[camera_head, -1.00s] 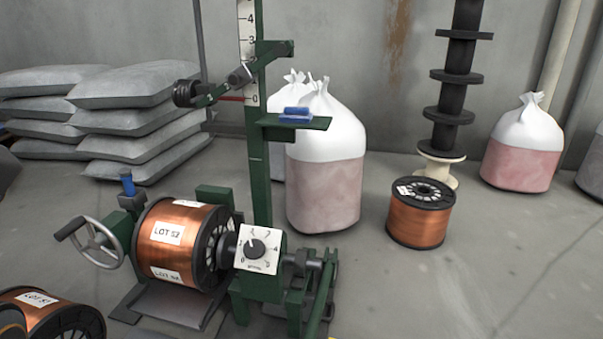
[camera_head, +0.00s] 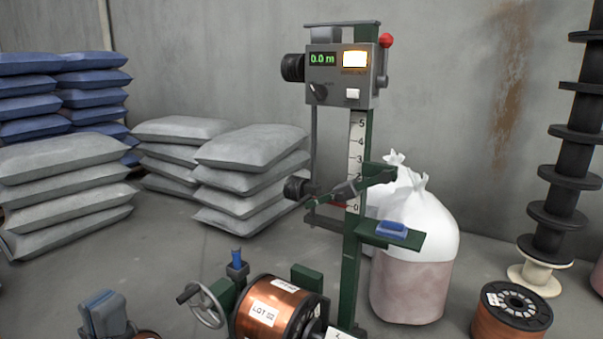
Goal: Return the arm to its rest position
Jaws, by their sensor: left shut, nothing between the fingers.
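My left gripper (camera_head: 108,318) shows at the bottom left edge of the head view as a dark grey block with a bluish top. It is shut and empty. Most of my left arm is out of the picture. My right gripper is not in view.
A green winding machine (camera_head: 349,265) with a handwheel, a copper spool labelled LOT (camera_head: 275,307) and a lit display box (camera_head: 341,75) stands right of the gripper. Grey sacks (camera_head: 65,180), a white-topped bag (camera_head: 415,270) and another copper spool (camera_head: 510,318) stand around it.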

